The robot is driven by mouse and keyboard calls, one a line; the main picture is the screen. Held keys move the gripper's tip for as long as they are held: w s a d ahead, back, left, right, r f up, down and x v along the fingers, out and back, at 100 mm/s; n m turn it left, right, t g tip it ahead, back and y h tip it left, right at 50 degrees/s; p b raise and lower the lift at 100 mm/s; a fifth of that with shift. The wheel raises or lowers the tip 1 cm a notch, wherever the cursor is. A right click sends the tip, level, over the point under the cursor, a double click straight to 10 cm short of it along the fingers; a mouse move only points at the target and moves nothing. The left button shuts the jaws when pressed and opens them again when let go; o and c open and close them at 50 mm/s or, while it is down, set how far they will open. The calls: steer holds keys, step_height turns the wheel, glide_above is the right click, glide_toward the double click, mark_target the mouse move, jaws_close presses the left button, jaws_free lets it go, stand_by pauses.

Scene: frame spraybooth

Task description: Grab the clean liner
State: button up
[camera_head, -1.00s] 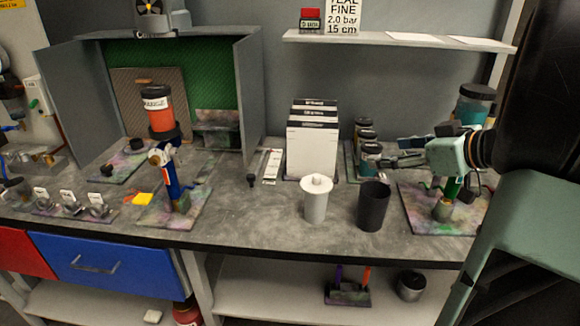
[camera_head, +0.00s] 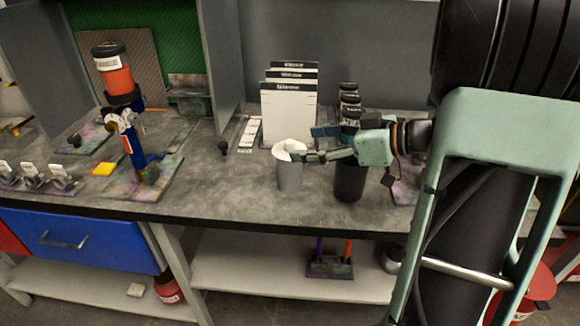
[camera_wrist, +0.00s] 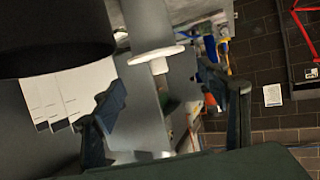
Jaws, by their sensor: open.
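A pale cylindrical cup (camera_head: 289,177) with a white flanged lid and a small knob stands upright on the bench; I take it to be the clean liner. My gripper (camera_head: 318,144) is beside and just above its top at the right, partly covering the lid. In the wrist view, the white disc and knob (camera_wrist: 157,57) lie just beyond my open fingers (camera_wrist: 170,105), roughly between them in the picture. The fingers hold nothing. I cannot tell whether a finger touches the lid.
A black cup (camera_head: 349,180) stands close on the right, under my gripper; it looms in the wrist view (camera_wrist: 50,30). White cards (camera_head: 290,112) stand behind. Dark-lidded jars (camera_head: 348,98) are behind my gripper. Bare bench (camera_head: 225,185) lies left of the cup.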

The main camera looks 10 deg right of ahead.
mark_target(290, 142)
steer(key=p+x, duration=0.1)
steer(key=x, duration=0.4)
steer(key=shift+w+a, duration=0.25)
steer(key=shift+w, duration=0.05)
steer(key=shift+c, duration=0.3)
steer(key=shift+s+f, duration=0.1)
steer(key=shift+f, duration=0.05)
jaws_close()
